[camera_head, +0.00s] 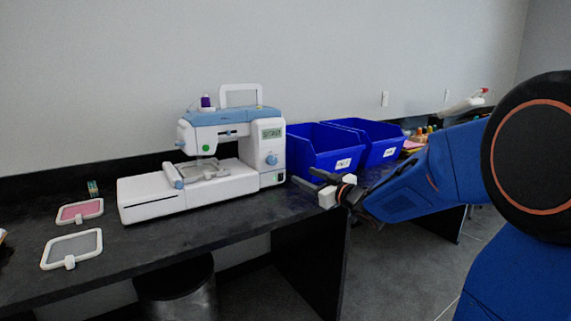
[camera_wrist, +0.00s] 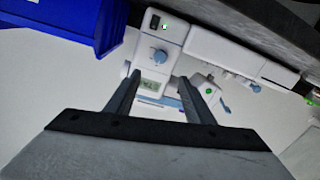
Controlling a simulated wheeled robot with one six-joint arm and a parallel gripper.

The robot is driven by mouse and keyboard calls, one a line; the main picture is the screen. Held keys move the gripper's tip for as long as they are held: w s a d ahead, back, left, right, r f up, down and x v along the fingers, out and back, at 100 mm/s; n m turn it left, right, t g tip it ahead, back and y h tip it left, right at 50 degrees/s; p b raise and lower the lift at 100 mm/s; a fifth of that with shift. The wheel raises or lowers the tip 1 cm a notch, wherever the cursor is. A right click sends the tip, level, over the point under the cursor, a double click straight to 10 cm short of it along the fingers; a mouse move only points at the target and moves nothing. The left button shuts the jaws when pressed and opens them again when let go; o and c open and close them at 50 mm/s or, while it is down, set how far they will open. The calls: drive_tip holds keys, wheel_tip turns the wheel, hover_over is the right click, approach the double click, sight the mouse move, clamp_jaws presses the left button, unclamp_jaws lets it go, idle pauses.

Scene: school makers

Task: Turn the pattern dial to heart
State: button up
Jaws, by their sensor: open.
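A white and blue sewing machine (camera_head: 215,150) stands on the dark bench. Its blue pattern dial (camera_head: 271,159) is on the right column, below a small green display (camera_head: 271,134) that seems to read "STAR". In the wrist view the picture is upside down; the dial (camera_wrist: 159,56) shows between and beyond the fingers, with the display (camera_wrist: 153,86) nearer them. My gripper (camera_head: 309,180) is open and empty, to the right of the machine and apart from the dial. Its two fingers also show in the wrist view (camera_wrist: 158,88).
Two blue bins (camera_head: 322,150) stand right of the machine, close behind my gripper. A pink hoop (camera_head: 79,211) and a grey hoop (camera_head: 72,247) lie at the left of the bench (camera_head: 195,242). A purple spool (camera_head: 206,102) tops the machine. A bin (camera_head: 178,290) stands below.

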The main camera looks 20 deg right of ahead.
sight(274, 162)
drive_tip(key=x, duration=1.6)
drive_tip(key=shift+w+a, duration=0.1)
drive_tip(key=shift+w, duration=0.25)
drive_tip(key=c, duration=1)
